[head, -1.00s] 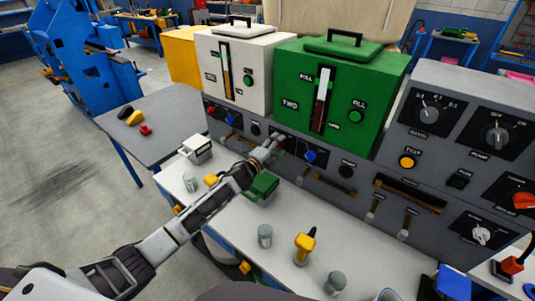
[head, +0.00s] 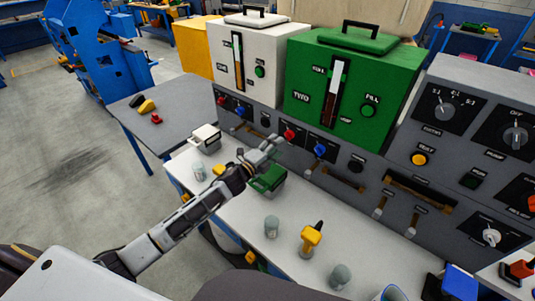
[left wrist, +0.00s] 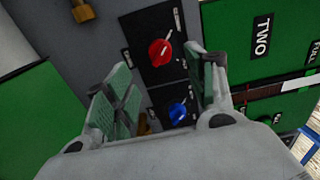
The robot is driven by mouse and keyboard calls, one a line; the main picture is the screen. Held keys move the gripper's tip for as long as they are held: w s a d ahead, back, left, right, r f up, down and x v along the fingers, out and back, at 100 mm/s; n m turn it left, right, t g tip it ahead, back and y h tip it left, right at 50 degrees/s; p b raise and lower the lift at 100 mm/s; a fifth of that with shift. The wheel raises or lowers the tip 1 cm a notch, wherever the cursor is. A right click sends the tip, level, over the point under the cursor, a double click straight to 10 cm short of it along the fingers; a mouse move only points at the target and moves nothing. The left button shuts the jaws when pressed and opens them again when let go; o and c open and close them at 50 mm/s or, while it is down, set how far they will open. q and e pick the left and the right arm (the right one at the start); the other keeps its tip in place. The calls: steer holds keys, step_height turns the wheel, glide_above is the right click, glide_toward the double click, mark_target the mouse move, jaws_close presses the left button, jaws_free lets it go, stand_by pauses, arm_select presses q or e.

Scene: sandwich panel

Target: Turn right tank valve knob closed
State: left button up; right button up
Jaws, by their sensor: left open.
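The right tank, a green box marked TWO (head: 340,95), stands on the grey panel with a level gauge on its front. Below it on the panel are a red knob (head: 289,134) and a blue knob (head: 320,149). My left gripper (head: 272,147) is open and empty, just in front of the panel, to the lower left of the red knob and apart from it. In the left wrist view the red knob (left wrist: 160,52) lies beyond the gap between the open fingers (left wrist: 160,100), with the blue knob (left wrist: 177,112) lower between them. My right gripper is out of view.
A white tank (head: 245,75) stands left of the green one, with its own knobs below. The white worktop (head: 240,215) holds a green box (head: 268,180), glass jars and a yellow-handled tool (head: 311,240). Levers and dials fill the panel's right side.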

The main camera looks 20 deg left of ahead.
arm_select(q)
steer(key=shift+v, duration=2.15)
